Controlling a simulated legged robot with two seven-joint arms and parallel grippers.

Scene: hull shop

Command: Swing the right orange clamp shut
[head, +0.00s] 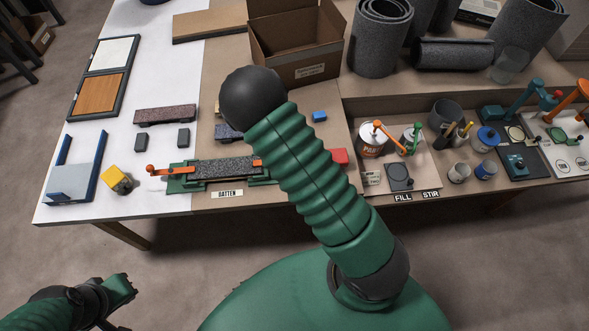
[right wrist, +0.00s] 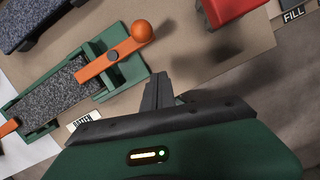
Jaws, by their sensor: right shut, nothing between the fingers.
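The right orange clamp (right wrist: 112,56) is a flat bar with a ball knob (right wrist: 141,31) on a dark pivot. In the right wrist view its inner end reaches over the end of the dark speckled strip (right wrist: 45,103), and its knob sticks out past the green fixture (right wrist: 22,108). In the head view only a bit of this clamp (head: 257,163) shows beside my right arm. The left orange clamp (head: 170,169) lies at the other end of the strip. My right gripper (right wrist: 160,76) is shut and empty, apart from the knob. My left gripper (head: 125,285) is low left, away from the table.
A red block (right wrist: 228,8) lies right of the fixture; it also shows in the head view (head: 340,156). A BATTEN label (head: 227,194) is at the table's front edge. A cardboard box (head: 295,45) stands behind. A paint can (head: 372,140) stands in the tray at right.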

